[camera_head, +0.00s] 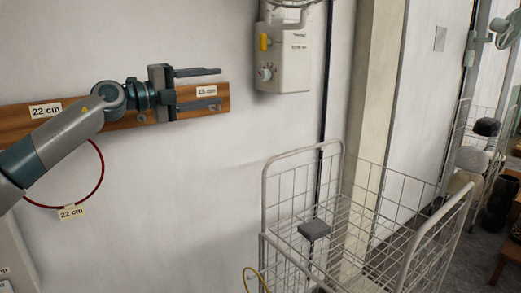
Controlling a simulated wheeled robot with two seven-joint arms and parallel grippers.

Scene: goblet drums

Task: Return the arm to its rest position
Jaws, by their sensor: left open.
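My left arm comes in from the left, and my left gripper (219,87) is in front of the wooden rail (75,114) on the wall. Its two fingers point right and stand apart, with nothing between them but the rail and a small label behind. A red hoop (102,178) hangs below the rail behind my arm, with a "22 cm" tag at its lower edge. My right gripper is not in view.
A white wire cart (268,208) stands at lower centre right, with a dark grey block-topped object (314,229) in it. A grey wall box (283,62) hangs above. Dark drum-like objects (497,203) stand far right. The wall between rail and cart is bare.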

